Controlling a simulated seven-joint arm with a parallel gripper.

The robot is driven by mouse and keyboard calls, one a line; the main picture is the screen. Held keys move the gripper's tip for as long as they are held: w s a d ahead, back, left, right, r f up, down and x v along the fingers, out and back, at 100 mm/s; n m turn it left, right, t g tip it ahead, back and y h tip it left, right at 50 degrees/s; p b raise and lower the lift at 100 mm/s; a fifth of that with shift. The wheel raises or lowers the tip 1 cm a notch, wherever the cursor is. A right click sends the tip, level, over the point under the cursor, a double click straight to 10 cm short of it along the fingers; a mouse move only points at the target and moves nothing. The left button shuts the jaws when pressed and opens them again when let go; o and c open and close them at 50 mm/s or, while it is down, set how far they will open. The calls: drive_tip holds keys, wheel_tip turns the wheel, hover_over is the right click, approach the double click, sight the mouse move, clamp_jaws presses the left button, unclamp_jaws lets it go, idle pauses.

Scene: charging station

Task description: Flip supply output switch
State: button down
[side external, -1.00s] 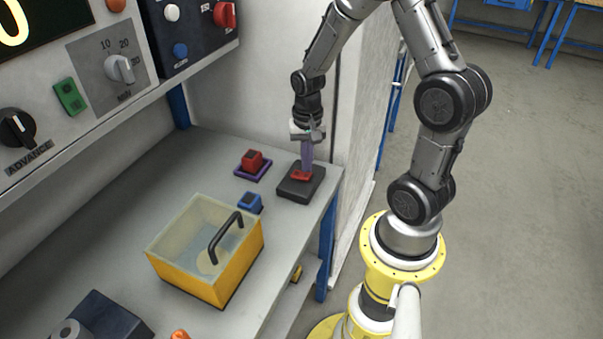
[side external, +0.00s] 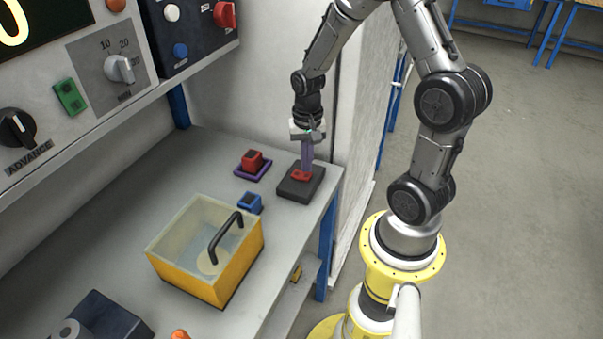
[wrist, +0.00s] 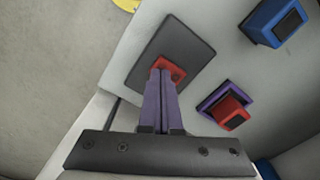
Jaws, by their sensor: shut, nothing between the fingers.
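A dark square base (side external: 312,188) with a small red switch piece (side external: 299,175) on top sits at the right end of the bench. The base also shows in the wrist view (wrist: 190,45), with its red piece (wrist: 174,66) by the fingertips. My gripper (side external: 305,169) points down over it with its purple fingers shut together and nothing between them. In the wrist view the fingertips (wrist: 159,74) overlap the red piece's near edge. They are at or just over it; I cannot tell whether they touch. The fingers hide part of the red piece.
A red block on a purple base (side external: 252,162) and a blue block (side external: 249,203) stand left of the dark base. A yellow bin with a black handle (side external: 232,272) is nearer. A control panel with knobs (side external: 72,75) overhangs the bench at the left.

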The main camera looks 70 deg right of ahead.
sight(307, 175)
drive_tip(key=shift+f, duration=0.95)
idle(0.5)
drive_tip(key=shift+r, duration=3.55)
drive_tip(key=a+r+n+t, duration=0.4)
drive_tip(key=a+r, duration=0.5)
drive_tip(key=r, duration=0.4)
drive_tip(key=s+a+r+n+t, duration=0.1)
drive_tip(key=s+a+n, duration=0.3)
drive_tip(key=s+n, duration=0.4)
drive_tip(key=s+r, duration=0.1)
drive_tip(key=s, duration=0.1)
drive_tip(key=shift+s+a+t, duration=0.25)
drive_tip(key=shift+s+t, duration=0.05)
drive_tip(key=shift+s, duration=0.05)
